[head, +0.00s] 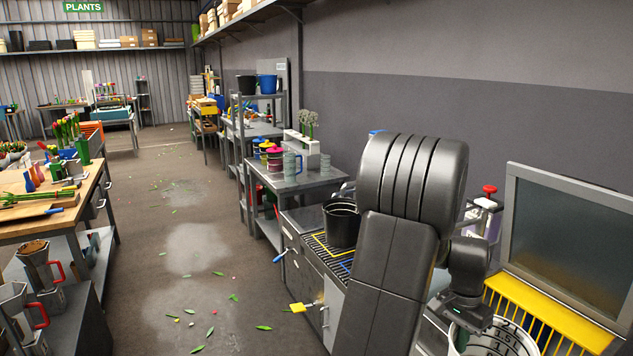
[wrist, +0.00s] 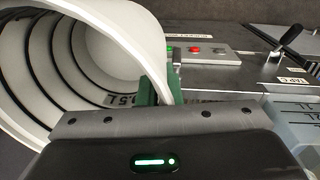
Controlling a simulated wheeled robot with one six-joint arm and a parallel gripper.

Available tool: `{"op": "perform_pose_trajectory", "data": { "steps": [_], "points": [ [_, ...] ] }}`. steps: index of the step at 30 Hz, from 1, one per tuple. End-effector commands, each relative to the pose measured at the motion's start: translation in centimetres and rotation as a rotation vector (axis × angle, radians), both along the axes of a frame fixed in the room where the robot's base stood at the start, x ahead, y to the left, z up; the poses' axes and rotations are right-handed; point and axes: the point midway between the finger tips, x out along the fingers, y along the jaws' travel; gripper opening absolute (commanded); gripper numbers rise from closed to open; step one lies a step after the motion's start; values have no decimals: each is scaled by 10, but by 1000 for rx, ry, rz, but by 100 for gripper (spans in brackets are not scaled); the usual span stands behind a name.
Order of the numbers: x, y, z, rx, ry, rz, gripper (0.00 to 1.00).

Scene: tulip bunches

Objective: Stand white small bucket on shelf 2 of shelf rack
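The white small bucket (head: 503,341) is at the bottom right of the head view, cut off by the frame edge. It has dark measuring marks. My gripper (head: 468,312) is at its rim. In the wrist view the bucket (wrist: 110,50) fills the left side, its open mouth and ringed inside showing. My gripper's green-padded fingers (wrist: 160,88) sit on both sides of the bucket's wall at the rim and look shut on it. A grey metal rack (head: 240,135), seemingly the shelf rack, stands along the wall; its shelf levels are partly hidden.
A black bucket (head: 246,84) and a blue bucket (head: 267,83) stand on the rack's top. Another black bucket (head: 341,222) stands on the bench by my arm. A yellow-slatted rack (head: 540,322) is close right of the white bucket. The aisle floor (head: 190,250) is mostly free, with scattered leaves.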

Motion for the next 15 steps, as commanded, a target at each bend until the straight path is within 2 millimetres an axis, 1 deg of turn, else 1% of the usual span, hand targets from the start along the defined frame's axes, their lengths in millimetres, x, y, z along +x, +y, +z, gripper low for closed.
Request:
{"op": "perform_pose_trajectory", "data": {
  "steps": [5,8,11,14,15],
  "points": [
    [24,26,-17,-1,3,101,0],
    [40,46,-29,-1,5,177,0],
    [61,75,-45,-2,6,277,0],
    [80,109,-64,-3,7,393,0],
    [87,124,-71,-3,7,439,0]
  ]
}}
